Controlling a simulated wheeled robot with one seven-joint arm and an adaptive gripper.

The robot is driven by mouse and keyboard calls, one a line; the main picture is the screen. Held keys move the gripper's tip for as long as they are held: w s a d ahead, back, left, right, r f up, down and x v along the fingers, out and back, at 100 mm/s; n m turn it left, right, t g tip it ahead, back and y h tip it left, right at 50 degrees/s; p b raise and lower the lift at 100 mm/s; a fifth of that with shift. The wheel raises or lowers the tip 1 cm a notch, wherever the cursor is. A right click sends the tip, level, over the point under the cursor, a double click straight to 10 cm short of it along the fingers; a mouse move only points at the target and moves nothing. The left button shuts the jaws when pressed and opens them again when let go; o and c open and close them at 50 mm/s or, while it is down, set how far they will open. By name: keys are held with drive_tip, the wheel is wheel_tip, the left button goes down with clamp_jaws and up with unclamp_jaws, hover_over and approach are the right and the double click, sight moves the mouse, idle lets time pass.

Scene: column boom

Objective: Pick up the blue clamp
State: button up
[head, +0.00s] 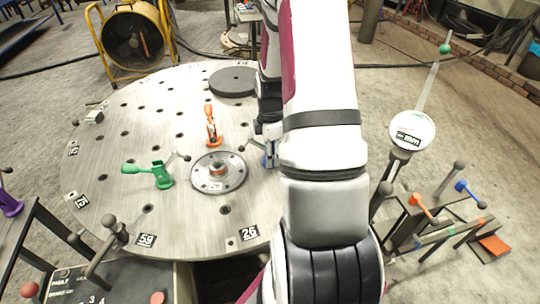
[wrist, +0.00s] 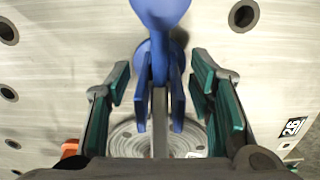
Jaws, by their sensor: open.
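The blue clamp (head: 270,152) stands on the round metal table (head: 110,200), partly hidden behind my arm in the head view. In the wrist view the blue clamp (wrist: 158,50) is in the middle, its rounded handle end at the top edge and its grey bar running down the picture. My gripper (wrist: 160,82) is open, with one green-padded finger on each side of the clamp and visible gaps between pads and clamp. In the head view my gripper (head: 268,128) is mostly hidden by my arm, just above the clamp.
A green clamp (head: 160,175), an orange clamp (head: 211,128), a central hub disc (head: 220,184) and a dark round plate (head: 233,82) are on the table. A rack with coloured handles (head: 430,220) stands at right, beside a round gauge (head: 412,131).

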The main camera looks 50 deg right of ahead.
clamp_jaws()
drive_tip(key=shift+r, duration=0.1)
drive_tip(key=shift+r, duration=0.5)
drive_tip(key=r, duration=0.2)
drive_tip(key=shift+s+a+r+p, duration=0.15)
drive_tip(key=shift+s+r+p, duration=0.15)
drive_tip(key=shift+s+r, duration=0.05)
drive_tip(key=s+a, duration=0.2)
drive_tip(key=s, duration=0.2)
drive_tip(key=s+a+p, duration=0.1)
drive_tip(key=s+a, duration=0.1)
drive_tip(key=s, duration=0.3)
drive_tip(key=s+a+r, duration=0.1)
drive_tip(key=s+a, duration=0.2)
drive_tip(key=s, duration=0.1)
drive_tip(key=shift+s+a+r, duration=0.1)
drive_tip(key=shift+s, duration=0.1)
